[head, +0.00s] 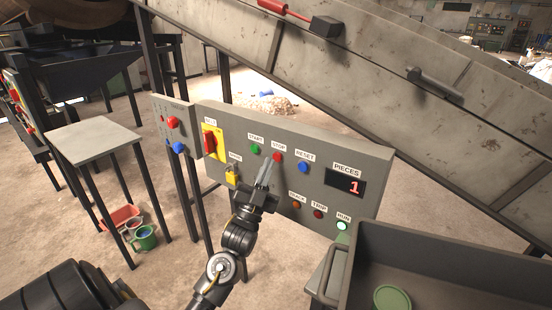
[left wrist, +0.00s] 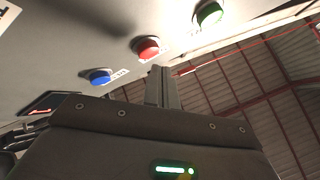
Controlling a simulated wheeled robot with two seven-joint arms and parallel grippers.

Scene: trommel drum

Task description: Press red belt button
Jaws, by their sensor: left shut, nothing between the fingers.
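The grey control panel (head: 225,115) carries a red button (head: 278,157) labelled STOP, between the green START button (head: 255,149) and the blue RESET button (head: 303,167). My left gripper (head: 266,163) is shut and empty, its fingertips close to the red button, just left of and below it. In the left wrist view, the red button (left wrist: 148,47) shows just past the fingertips (left wrist: 160,70), with a small gap in the picture; contact cannot be told. Another red button (head: 172,122) is on the smaller panel at the left. My right gripper is not in view.
The display (head: 345,183) reads 1, and the RUN lamp (head: 342,226) is lit. A grey bin (head: 450,250) stands front right; a small table (head: 93,140) stands left.

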